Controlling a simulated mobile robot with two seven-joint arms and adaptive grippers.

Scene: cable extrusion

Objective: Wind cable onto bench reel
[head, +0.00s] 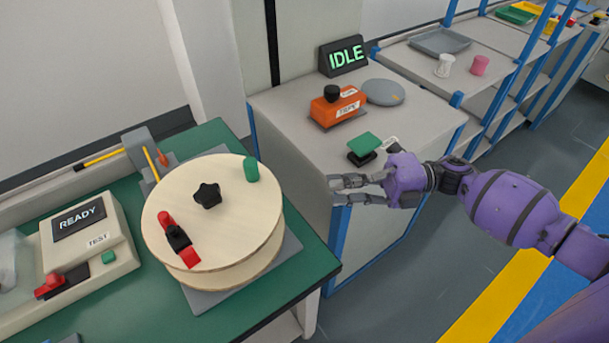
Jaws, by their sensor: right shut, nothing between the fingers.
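The bench reel (215,215) is a pale wooden drum with two flanges on a grey base on the green bench (310,268). Its top carries a black star knob (207,195), a green upright grip (251,168) and a red-and-black clamp (179,239). I cannot make out any cable on the reel. My right gripper (335,190) is shut and empty, to the right of the reel, in front of the grey cabinet and apart from the reel. My left gripper is not in view.
A tester (105,235) reading READY stands left of the reel. The grey cabinet (285,125) carries an IDLE display (342,56), an orange block (338,108), a grey disc (384,92) and a green-topped button (364,147). Shelves (500,50) stand behind. The floor at right is clear.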

